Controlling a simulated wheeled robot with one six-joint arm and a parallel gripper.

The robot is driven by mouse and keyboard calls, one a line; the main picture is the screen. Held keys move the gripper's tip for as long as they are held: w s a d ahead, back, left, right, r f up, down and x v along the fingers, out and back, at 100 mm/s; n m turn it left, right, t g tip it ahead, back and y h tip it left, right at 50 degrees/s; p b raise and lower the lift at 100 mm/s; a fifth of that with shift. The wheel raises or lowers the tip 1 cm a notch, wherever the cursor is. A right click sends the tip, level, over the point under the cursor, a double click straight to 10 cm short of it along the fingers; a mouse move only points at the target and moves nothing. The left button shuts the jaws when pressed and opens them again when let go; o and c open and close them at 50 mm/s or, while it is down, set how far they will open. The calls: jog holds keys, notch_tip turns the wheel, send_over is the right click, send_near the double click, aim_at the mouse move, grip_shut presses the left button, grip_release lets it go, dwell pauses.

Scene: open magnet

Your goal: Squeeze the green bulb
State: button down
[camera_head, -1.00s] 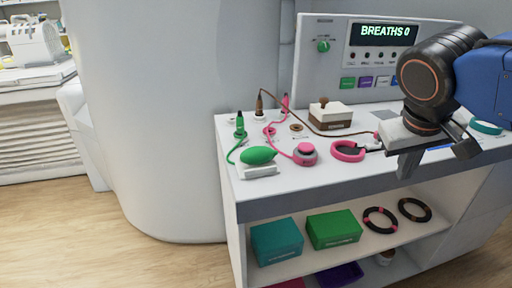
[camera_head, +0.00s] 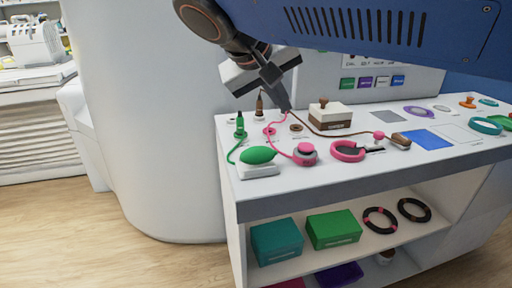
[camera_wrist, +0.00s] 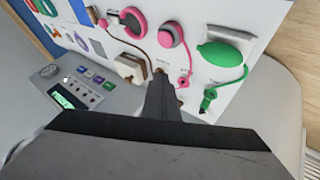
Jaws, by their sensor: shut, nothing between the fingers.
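The green bulb (camera_head: 258,155) lies on a white block at the front left of the white table (camera_head: 300,185). A green cord runs from it to a green plug (camera_head: 240,126) standing in the tabletop. My gripper (camera_head: 285,106) is shut and empty, pointing down above the back left of the table, behind and to the right of the bulb. In the wrist view the bulb (camera_wrist: 219,55) is at the upper right, apart from my shut fingers (camera_wrist: 163,82).
A brown plug (camera_head: 260,106) is near my gripper. A grey panel stands behind. Below, a shelf holds a teal box (camera_head: 277,242) and a green box (camera_head: 334,229).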

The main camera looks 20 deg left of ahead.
jog(key=r, duration=0.2)
send_over(254, 151)
jog(key=shift+f+t, duration=0.15)
jog(key=shift+t, duration=0.25)
jog(key=shift+f, duration=4.4)
jog(key=shift+f, duration=0.15)
jog(key=shift+f, duration=0.25)
jog(key=shift+f, duration=0.8)
jog(key=shift+r, duration=1.2)
jog(key=shift+r, duration=0.15)
